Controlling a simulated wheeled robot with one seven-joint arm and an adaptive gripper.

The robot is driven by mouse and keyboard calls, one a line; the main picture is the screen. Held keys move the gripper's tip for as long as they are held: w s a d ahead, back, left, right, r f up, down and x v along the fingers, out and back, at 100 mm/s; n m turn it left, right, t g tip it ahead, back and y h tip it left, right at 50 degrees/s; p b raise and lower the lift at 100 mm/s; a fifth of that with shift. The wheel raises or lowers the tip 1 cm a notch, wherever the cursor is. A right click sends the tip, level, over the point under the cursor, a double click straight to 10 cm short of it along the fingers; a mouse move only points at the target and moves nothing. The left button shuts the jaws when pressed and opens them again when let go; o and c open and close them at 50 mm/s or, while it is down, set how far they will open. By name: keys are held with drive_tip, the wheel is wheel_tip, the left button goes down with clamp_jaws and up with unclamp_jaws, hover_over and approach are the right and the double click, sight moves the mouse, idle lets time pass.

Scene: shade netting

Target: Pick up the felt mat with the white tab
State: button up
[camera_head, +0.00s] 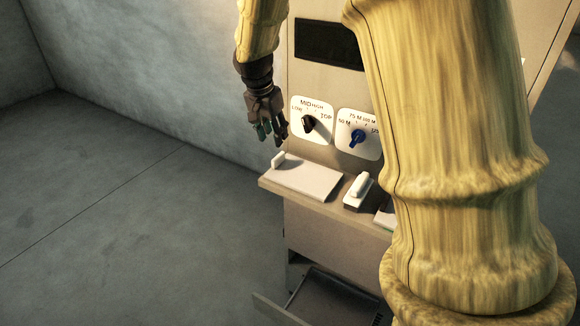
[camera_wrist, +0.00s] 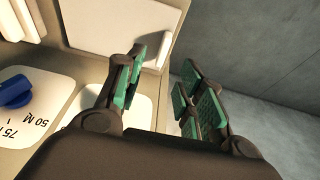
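A flat pale mat with an upright white tab lies on the shelf (camera_head: 269,184) of the panel; I take it for the felt mat (camera_head: 308,180). Its tab (camera_head: 278,160) stands at its left end. In the wrist view the mat (camera_wrist: 115,28) is at the top, with the tab (camera_wrist: 166,46) at its right edge. My gripper (camera_head: 272,132) hangs above and just behind the tab, beside the panel, apart from the mat. In the wrist view my gripper (camera_wrist: 166,72) has its green-padded fingers spread, with nothing between them.
A smaller white piece with an upright handle (camera_head: 359,188) lies right of the mat. A black knob (camera_head: 309,123) and a blue knob (camera_head: 357,138) stick out above the shelf. An open drawer (camera_head: 330,300) is below. Open floor (camera_head: 130,220) lies left.

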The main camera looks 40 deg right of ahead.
drive_tip(key=shift+w+d+f, duration=0.1)
drive_tip(key=shift+w+f, duration=0.05)
drive_tip(key=shift+w, duration=0.1)
drive_tip(key=shift+d+f, duration=0.1)
drive_tip(key=shift+f, duration=0.25)
drive_tip(key=p, duration=0.1)
hover_over(277, 157)
drive_tip(key=a, duration=0.1)
wheel_tip(277, 157, down, 4)
drive_tip(key=shift+a+f, duration=0.1)
drive_tip(key=shift+s+d+f+p, duration=0.25)
drive_tip(key=shift+f+p, duration=0.2)
drive_tip(key=shift+p, duration=0.2)
drive_tip(key=shift+p+x, duration=0.75)
drive_tip(key=shift+x, duration=1.35)
drive_tip(key=shift+w, duration=0.1)
drive_tip(key=shift+c, duration=0.5)
clamp_jaws()
